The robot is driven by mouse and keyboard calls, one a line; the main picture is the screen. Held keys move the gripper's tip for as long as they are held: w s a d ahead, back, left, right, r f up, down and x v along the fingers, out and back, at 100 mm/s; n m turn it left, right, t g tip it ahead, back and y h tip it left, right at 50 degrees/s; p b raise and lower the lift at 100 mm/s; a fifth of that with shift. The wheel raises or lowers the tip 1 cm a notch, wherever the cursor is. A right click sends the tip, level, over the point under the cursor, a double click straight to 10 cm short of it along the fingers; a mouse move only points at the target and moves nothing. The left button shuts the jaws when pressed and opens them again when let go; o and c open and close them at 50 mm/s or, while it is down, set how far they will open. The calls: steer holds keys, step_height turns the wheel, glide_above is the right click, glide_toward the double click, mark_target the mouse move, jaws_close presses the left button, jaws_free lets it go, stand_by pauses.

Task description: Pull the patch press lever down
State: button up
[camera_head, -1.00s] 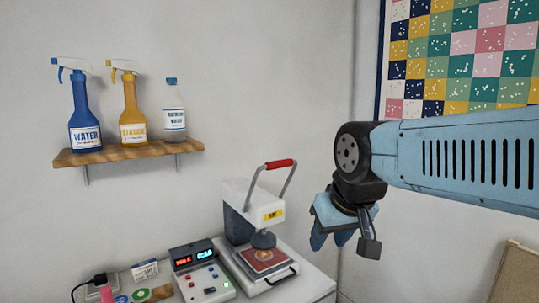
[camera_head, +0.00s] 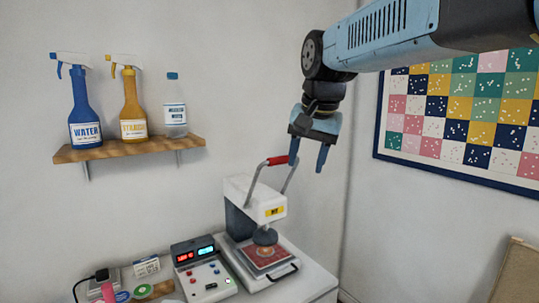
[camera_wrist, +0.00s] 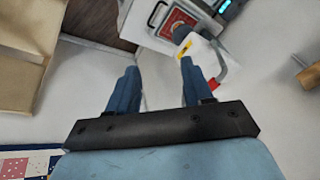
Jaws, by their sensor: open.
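The white patch press (camera_head: 262,200) stands on the white cabinet top. Its lever is raised, with a red grip (camera_head: 279,160) across two grey arms. In the wrist view the red grip (camera_wrist: 214,84) lies just outside the right finger, not between the fingers, and is partly covered by it. My gripper (camera_head: 308,160) is open and empty, pointing down, above and to the right of the press in the head view. One finger overlaps the grip's right end there; I cannot tell whether they touch. A red patch (camera_head: 266,255) lies under the press's round head.
A control box (camera_head: 203,270) with lit displays stands left of the press. Thread spools (camera_head: 143,291) lie further left. A wooden shelf (camera_head: 130,150) with bottles hangs on the wall. A quilt (camera_head: 465,110) hangs at right. A cardboard-coloured board (camera_head: 510,270) stands at lower right.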

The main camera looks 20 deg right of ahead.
mark_target(281, 157)
steer(key=w+r+m+g, duration=0.2)
steer(key=w+r+m, duration=0.7)
steer(key=w, duration=0.6)
steer(key=shift+n, duration=0.3)
steer(key=w+f, duration=0.1)
steer(key=f, duration=0.7)
steer(key=w+f, duration=0.1)
steer(key=f, duration=0.3)
steer(key=shift+w+f, duration=0.25)
steer(key=shift+w, duration=0.1)
jaws_close()
steer(key=shift+r+y, duration=0.1)
steer(key=shift+y, duration=0.2)
